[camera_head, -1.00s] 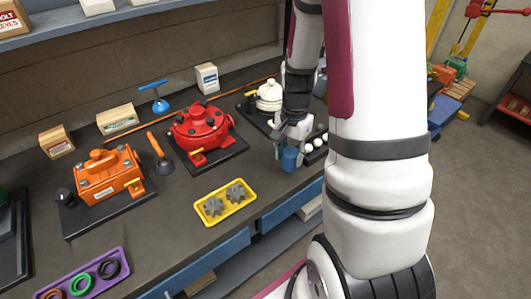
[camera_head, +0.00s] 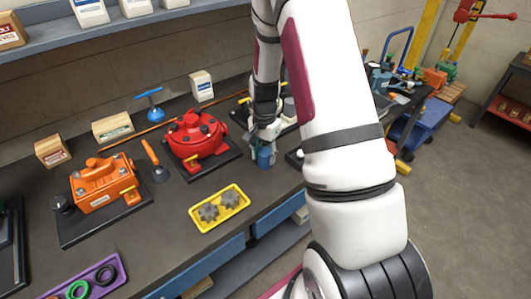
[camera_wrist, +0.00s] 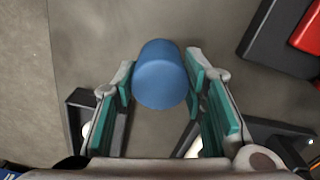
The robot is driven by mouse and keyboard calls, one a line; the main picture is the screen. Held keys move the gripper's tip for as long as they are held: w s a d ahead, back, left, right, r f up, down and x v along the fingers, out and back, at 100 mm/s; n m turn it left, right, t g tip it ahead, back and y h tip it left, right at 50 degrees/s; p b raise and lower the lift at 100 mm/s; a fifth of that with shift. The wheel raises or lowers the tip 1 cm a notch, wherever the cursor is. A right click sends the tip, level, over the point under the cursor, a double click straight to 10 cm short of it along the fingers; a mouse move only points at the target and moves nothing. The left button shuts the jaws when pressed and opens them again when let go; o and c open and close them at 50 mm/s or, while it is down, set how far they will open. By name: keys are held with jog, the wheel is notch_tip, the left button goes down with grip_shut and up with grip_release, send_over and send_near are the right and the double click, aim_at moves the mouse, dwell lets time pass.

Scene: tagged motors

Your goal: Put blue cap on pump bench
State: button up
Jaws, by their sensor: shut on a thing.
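The blue cap (camera_wrist: 160,75), a plain rounded cylinder, sits between the green-padded fingers of my gripper (camera_wrist: 160,84), which is shut on it. In the head view the same cap (camera_head: 264,158) hangs below my gripper (camera_head: 262,146), over the dark pump bench (camera_head: 150,232), to the right of the red pump (camera_head: 195,138). I cannot tell whether the cap touches the bench top. The cap's far side is hidden in the wrist view. My arm covers part of the right end of the bench.
A yellow tray with gears (camera_head: 219,207) lies near the front edge. An orange pump (camera_head: 104,184) on a black base stands at the left. A purple tray of rings (camera_head: 84,281) is at the lower left. Bare bench shows between the yellow tray and red pump.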

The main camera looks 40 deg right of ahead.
jog(key=shift+f, duration=0.15)
jog(key=o, duration=1.1)
jog(key=shift+o, duration=0.2)
